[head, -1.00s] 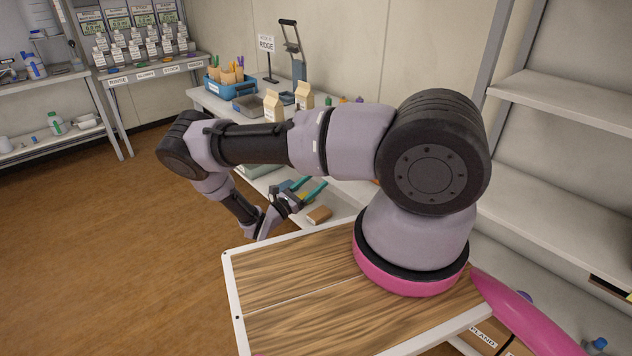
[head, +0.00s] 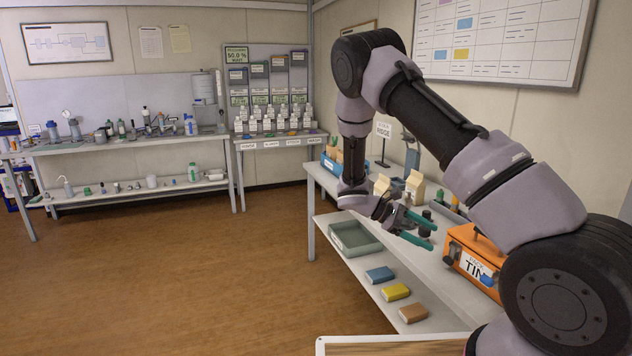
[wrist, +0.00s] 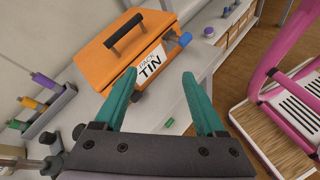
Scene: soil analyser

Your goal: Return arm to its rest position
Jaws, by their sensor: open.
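My gripper (head: 418,228) has green fingers and is at the end of my folded arm, in front of the bench on the right in the head view. In the wrist view the two green fingers (wrist: 160,102) are spread apart with nothing between them. Beyond them an orange tin box (wrist: 130,55) with a black handle and a label reading TIN stands on the bench. The orange box (head: 462,250) also shows at the right of the head view, partly hidden by my arm.
The bench (head: 325,183) carries a blue bin (head: 331,166) and cartons (head: 415,186). Its lower shelf holds a grey-green tray (head: 355,243) and blue, yellow and brown blocks (head: 396,292). A far table (head: 75,145) holds bottles. The brown floor (head: 180,270) at left is clear.

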